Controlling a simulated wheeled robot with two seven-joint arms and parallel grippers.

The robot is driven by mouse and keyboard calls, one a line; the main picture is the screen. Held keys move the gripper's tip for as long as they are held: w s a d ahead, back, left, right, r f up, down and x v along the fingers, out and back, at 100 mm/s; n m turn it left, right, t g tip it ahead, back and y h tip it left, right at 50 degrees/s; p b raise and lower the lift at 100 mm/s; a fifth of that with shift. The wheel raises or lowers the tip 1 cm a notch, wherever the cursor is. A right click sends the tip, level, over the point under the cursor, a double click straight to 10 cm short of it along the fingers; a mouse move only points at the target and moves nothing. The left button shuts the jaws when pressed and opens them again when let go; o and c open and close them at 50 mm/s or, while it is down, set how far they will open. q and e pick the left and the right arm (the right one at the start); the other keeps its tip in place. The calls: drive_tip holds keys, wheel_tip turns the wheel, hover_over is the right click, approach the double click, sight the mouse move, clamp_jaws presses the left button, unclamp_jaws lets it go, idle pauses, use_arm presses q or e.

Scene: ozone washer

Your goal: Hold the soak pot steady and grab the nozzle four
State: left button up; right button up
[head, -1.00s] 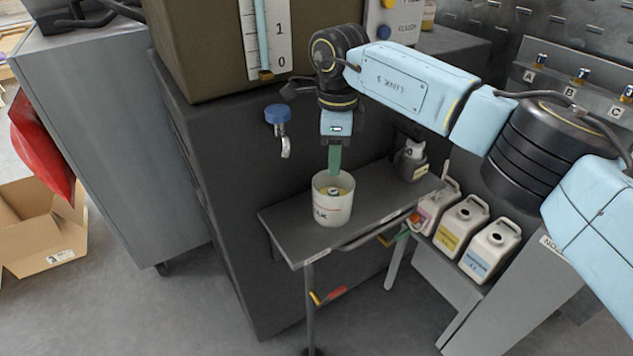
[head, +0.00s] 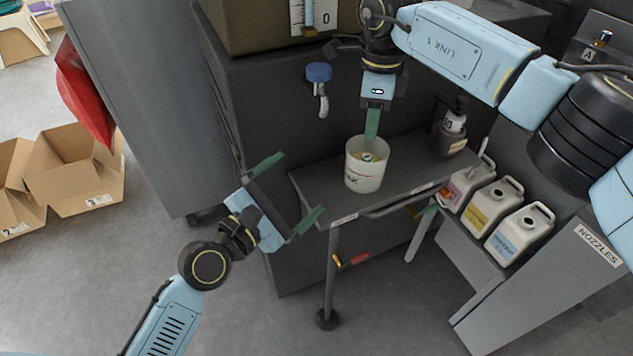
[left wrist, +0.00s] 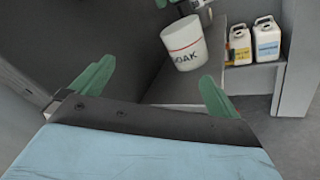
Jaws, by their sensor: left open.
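The white soak pot (head: 365,177) stands upright on a small grey shelf table. It also shows in the left wrist view (left wrist: 185,43), lettered "OAK". Inside it lies a small yellowish and dark item; I cannot tell whether it is nozzle four. My left gripper (head: 287,193) is open and empty, left of the pot and apart from it, its green fingers spread toward it. In the left wrist view the pot lies beyond my left fingertips (left wrist: 153,80). My right gripper (head: 372,124) points down over the pot's opening, seen edge-on, so its jaw gap is hidden.
The grey table (head: 320,187) has its front edge near my left gripper. A blue-handled tap (head: 319,75) hangs behind the pot. Several white jugs (head: 519,232) stand to the right. Cardboard boxes (head: 78,175) lie on the floor at left.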

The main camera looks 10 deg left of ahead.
use_arm(q)
drive_tip(key=d+n, duration=0.1)
drive_tip(key=n, duration=0.1)
drive_tip(key=w+d+n+h, duration=0.1)
drive_tip(key=d+n, duration=0.1)
drive_tip(key=d+n+g, duration=0.1)
drive_tip(key=n, duration=0.1)
drive_tip(key=shift+w+d+r+n+h, duration=0.2)
drive_tip(key=shift+w+r+n+h, duration=0.1)
drive_tip(key=shift+r+h, duration=0.1)
approach(380, 140)
drive_tip(key=x, duration=0.5)
drive_tip(key=shift+w+d+r, duration=0.15)
drive_tip(key=shift+c, duration=0.4)
drive_tip(key=c, duration=1)
use_arm(e)
drive_tip(key=shift+c, duration=0.3)
use_arm(q)
drive_tip(key=shift+c, duration=0.2)
use_arm(e)
wheel_tip(380, 140, down, 10)
drive_tip(key=m, duration=1.3)
drive_tip(key=shift+f+m, duration=0.1)
drive_tip(key=shift+m, duration=0.2)
